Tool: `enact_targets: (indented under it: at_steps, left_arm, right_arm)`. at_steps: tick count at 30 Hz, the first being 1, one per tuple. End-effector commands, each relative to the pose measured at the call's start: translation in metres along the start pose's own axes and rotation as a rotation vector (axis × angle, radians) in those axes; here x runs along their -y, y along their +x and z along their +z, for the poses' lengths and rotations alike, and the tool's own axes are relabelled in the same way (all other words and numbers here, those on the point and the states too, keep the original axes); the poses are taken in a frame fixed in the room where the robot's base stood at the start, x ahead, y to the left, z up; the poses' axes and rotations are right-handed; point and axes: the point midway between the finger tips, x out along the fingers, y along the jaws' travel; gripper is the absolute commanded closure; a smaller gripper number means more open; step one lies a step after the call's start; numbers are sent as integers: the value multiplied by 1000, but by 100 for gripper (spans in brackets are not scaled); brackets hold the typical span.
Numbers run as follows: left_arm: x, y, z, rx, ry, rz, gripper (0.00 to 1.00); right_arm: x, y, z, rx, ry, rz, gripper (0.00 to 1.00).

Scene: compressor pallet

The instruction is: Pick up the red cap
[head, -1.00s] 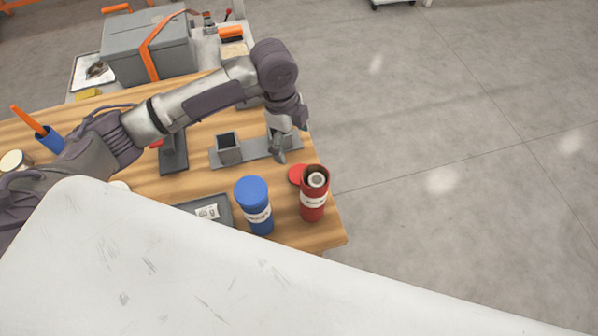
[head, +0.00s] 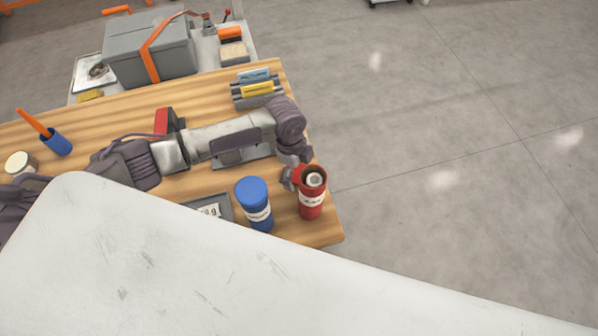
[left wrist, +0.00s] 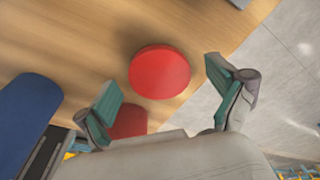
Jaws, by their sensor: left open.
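The red cap (left wrist: 160,72) is a flat round disc lying on the wooden table in the left wrist view. My left gripper (left wrist: 162,76) is open, with one green-padded finger on each side of the cap's outline. I cannot tell the height between the fingers and the cap. In the head view my left gripper (head: 290,178) is beside the red canister (head: 311,206), just left of its open top, and it largely hides the cap. Part of the red canister (left wrist: 130,122) also shows between the fingers in the left wrist view. My right gripper is not in view.
A blue lidded canister (head: 254,203) stands left of the red one, next to a grey tray (head: 218,203) with a display. The table's right edge is close to the red canister, with open floor beyond. A grey holder (head: 240,157) lies partly under my arm.

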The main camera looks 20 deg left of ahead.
Motion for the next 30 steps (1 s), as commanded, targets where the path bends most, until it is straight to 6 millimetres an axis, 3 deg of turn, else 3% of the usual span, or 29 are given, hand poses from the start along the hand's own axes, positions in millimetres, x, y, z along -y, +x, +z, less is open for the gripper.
enact_targets:
  at_steps: [4, 12, 23, 30]
  left_arm:
    - [0, 0, 0, 0, 0, 0, 9]
    - [0, 0, 0, 1, -1, 0, 51]
    - [1, -5, 0, 1, -1, -1, 51]
    - [2, -47, -6, 1, 1, -5, 51]
  right_arm:
    - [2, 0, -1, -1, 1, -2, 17]
    - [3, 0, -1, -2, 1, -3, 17]
    - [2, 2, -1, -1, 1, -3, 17]
    - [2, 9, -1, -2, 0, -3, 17]
